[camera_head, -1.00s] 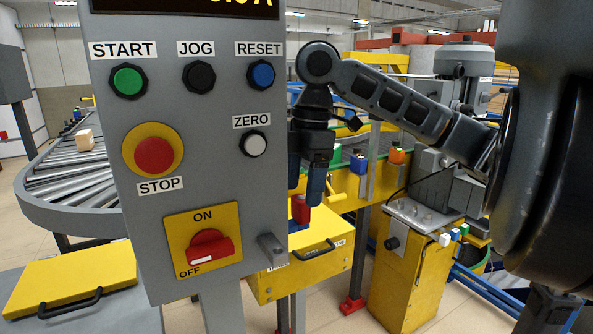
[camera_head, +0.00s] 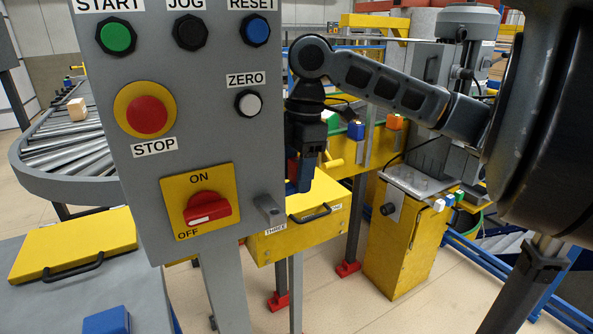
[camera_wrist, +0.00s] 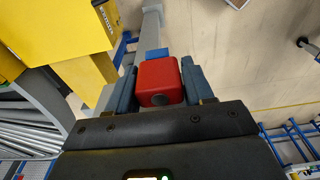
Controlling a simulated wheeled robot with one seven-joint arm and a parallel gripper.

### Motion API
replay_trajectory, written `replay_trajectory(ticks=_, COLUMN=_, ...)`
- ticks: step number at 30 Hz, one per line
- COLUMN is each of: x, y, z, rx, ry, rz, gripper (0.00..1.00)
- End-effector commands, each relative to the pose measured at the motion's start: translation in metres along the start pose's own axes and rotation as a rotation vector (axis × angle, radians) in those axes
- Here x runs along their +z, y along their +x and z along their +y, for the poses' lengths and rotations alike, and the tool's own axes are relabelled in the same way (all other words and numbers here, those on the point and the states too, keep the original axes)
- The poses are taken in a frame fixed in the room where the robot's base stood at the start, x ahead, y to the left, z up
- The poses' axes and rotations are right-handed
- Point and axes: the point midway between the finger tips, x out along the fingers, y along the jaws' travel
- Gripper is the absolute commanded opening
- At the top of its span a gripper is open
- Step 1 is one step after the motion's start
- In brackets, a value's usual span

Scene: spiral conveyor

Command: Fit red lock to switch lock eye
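The red lock (camera_wrist: 160,82) is a block between the two blue fingers of my gripper (camera_wrist: 160,78) in the wrist view, and the fingers are shut on it. In the head view my gripper (camera_head: 300,178) hangs just beyond the right edge of the grey control panel (camera_head: 150,175), and only a sliver of red shows there. The switch (camera_head: 208,208) is a red knob on a yellow ON/OFF plate. The lock eye looks to be the grey tab (camera_head: 268,210) at the panel's lower right. My gripper is above and right of this tab, with the lock apart from it.
STOP (camera_head: 147,115) and other buttons sit above the switch. A yellow box (camera_head: 300,235) labelled THREE stands behind the tab. A yellow lid with a handle (camera_head: 75,243) and a blue block (camera_head: 107,321) lie at lower left. A roller conveyor (camera_head: 65,145) curves at left.

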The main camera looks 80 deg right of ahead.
Motion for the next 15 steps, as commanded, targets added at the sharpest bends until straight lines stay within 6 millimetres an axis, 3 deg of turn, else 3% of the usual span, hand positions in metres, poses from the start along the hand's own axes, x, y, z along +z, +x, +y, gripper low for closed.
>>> replay_trajectory(ticks=11, x=0.0, y=-0.0002, z=0.0, rx=0.0, ry=0.0, rz=0.0, gripper=0.16)
replay_trajectory(ticks=12, x=0.0, y=-0.0002, z=0.0, rx=0.0, ry=0.0, rz=0.0, gripper=0.51)
replay_trajectory(ticks=15, x=0.0, y=-0.0002, z=0.0, rx=0.0, ry=0.0, rz=0.0, gripper=0.61)
